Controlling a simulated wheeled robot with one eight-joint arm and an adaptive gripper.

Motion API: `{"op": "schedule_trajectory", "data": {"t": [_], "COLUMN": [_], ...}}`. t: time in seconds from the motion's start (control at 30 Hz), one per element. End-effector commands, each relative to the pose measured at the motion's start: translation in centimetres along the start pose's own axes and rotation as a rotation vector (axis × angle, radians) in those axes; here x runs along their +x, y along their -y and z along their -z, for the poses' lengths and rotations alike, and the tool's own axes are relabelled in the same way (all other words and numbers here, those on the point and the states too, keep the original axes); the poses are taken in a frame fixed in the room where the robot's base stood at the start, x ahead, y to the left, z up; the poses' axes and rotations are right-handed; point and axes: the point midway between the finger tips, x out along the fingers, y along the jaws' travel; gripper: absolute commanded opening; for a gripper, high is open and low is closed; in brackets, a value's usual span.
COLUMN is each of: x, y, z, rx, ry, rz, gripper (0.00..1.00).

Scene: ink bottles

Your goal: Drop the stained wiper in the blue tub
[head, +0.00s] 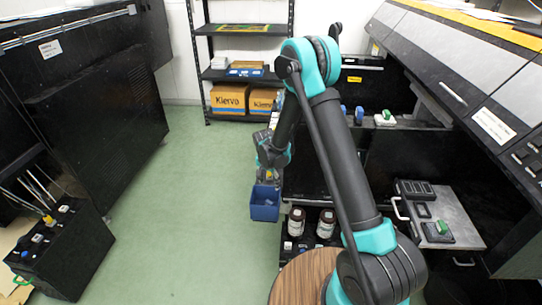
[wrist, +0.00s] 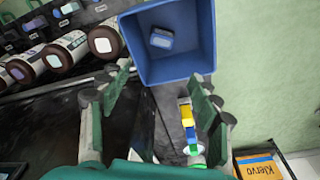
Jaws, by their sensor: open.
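The blue tub (head: 264,212) shows in the middle of the head view, below the end of my arm. In the wrist view the blue tub (wrist: 206,42) opens toward the camera at the top, just beyond my fingertips. A small grey-blue folded piece (wrist: 161,38) with a pale patch lies inside it; it looks like the wiper, but its stain cannot be made out. My gripper (wrist: 159,76) is open, with its two green-padded fingers apart and nothing between them. In the head view my gripper (head: 268,178) is small and partly hidden, over the tub.
A black press (head: 400,130) fills the right. Klervo boxes (head: 229,98) sit on the back rack. Green floor (head: 180,190) is clear on the left.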

Motion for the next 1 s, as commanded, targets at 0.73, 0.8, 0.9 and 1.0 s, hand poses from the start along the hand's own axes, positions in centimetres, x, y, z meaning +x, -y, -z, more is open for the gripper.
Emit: {"op": "schedule_trajectory", "data": {"t": [0.73, 0.8, 0.9, 1.0], "x": [-9.1, -10.1, -11.1, -11.7], "y": [-0.1, 0.0, 0.0, 0.0], "z": [0.0, 0.0, 0.0, 0.0], "rx": [0.0, 0.0, 0.0, 0.0], "ry": [0.0, 0.0, 0.0, 0.0], "rz": [0.0, 0.0, 0.0, 0.0], "gripper": [0.63, 0.63, 0.63, 0.63]}}
